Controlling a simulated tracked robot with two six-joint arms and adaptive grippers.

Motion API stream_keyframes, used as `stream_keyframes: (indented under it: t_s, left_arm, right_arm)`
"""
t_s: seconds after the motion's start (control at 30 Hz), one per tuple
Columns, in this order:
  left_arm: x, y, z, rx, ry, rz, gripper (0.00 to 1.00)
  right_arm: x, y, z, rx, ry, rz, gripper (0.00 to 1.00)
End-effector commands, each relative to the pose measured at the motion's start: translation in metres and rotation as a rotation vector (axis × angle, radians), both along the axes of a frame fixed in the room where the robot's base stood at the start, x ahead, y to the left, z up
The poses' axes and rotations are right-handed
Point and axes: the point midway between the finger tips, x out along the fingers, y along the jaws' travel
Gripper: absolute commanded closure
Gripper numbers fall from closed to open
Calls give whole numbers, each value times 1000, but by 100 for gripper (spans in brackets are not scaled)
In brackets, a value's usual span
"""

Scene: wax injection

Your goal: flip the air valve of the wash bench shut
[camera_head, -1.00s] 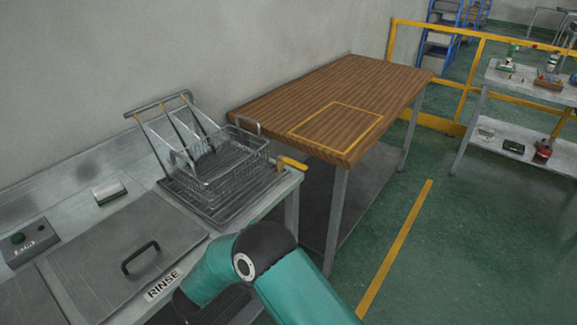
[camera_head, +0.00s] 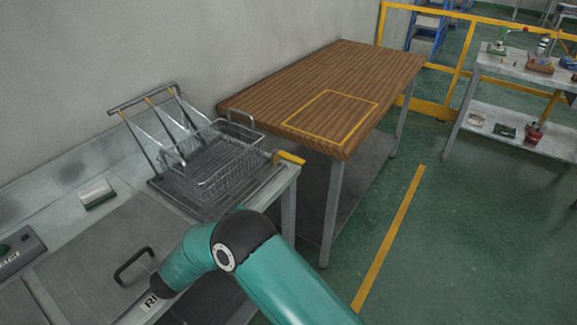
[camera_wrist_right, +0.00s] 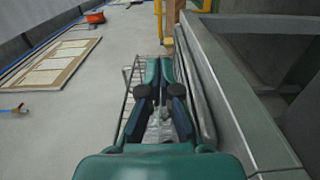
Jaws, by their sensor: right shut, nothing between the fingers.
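A yellow lever-like part (camera_head: 290,158) sticks out at the right end of the wash bench (camera_head: 75,222), beside the wire basket; it looks like the air valve, though its body is too small to make out. My right arm reaches over the bench's front edge, and its gripper is hidden in the head view. In the right wrist view my right gripper (camera_wrist_right: 160,68) is shut and empty, with wire-like bars close beside it. That view also shows a small fitting with blue and red parts (camera_wrist_right: 18,110) at the left, apart from the gripper. My left gripper is not in view.
A wire basket (camera_head: 213,160) sits on the bench's rack. A lid with a dark handle (camera_head: 134,266) lies left of my arm. A wooden table (camera_head: 300,92) stands right of the bench. Green floor (camera_head: 460,240) is clear to the right.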

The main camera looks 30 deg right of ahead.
Motion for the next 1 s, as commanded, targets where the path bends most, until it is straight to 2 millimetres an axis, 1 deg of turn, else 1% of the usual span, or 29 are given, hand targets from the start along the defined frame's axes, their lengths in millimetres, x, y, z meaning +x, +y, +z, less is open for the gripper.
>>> stream_keyframes:
  t_s: [0.03, 0.17, 0.8, 1.0]
  left_arm:
    - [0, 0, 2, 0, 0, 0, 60]
    - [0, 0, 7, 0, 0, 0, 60]
    - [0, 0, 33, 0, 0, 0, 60]
    - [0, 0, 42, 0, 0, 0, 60]
  right_arm:
    - [2, -8, 1, 1, 1, -5, 100]
    - [11, -29, 2, 1, 1, -5, 100]
    - [63, -160, 2, 0, 0, -6, 100]
    - [77, -192, 2, 0, 1, -4, 100]
